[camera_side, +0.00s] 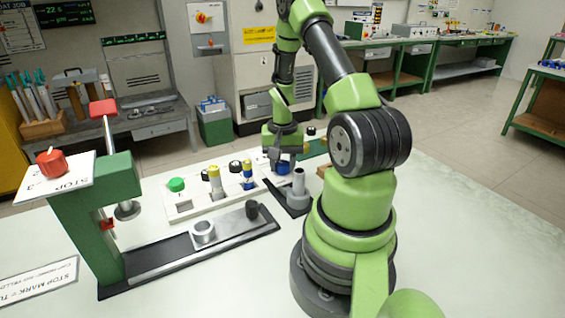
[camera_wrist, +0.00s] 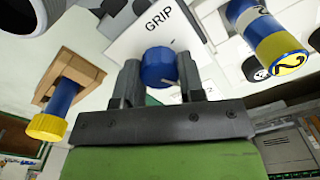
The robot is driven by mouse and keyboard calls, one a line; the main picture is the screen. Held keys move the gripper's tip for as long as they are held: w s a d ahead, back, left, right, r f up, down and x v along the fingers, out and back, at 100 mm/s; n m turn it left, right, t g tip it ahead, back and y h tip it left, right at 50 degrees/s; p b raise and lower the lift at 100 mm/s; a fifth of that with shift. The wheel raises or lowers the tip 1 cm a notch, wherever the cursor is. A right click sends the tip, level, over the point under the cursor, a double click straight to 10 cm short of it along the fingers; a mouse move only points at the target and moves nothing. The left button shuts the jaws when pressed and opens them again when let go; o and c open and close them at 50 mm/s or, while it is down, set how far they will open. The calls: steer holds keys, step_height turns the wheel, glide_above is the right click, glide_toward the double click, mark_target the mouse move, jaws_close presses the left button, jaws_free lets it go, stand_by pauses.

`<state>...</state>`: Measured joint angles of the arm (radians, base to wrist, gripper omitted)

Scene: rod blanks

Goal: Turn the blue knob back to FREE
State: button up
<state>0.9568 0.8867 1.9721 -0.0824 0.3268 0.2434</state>
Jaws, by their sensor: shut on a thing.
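The blue knob (camera_wrist: 159,68) sits on a white plate marked GRIP (camera_wrist: 150,35) in the wrist view. A light pointer line shows on the knob's face. My gripper (camera_wrist: 160,82) has one dark finger on each side of the knob and is shut on it. In the side view my gripper (camera_side: 280,165) points down over the knob (camera_side: 283,168), which shows only partly below the fingers. No FREE label can be made out in either view.
A blue rod with a yellow end (camera_wrist: 48,122) stands in a wooden holder left of my gripper. Another yellow-and-blue rod (camera_wrist: 272,45) is at right. A green button (camera_side: 177,185), a grey post (camera_side: 298,183) and a green press (camera_side: 95,215) with a red knob (camera_side: 52,163) stand nearby.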

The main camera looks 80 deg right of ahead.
mark_target(282, 163)
steer(key=shift+m, duration=2.3)
steer(key=o, duration=0.9)
step_height(282, 163, up, 10)
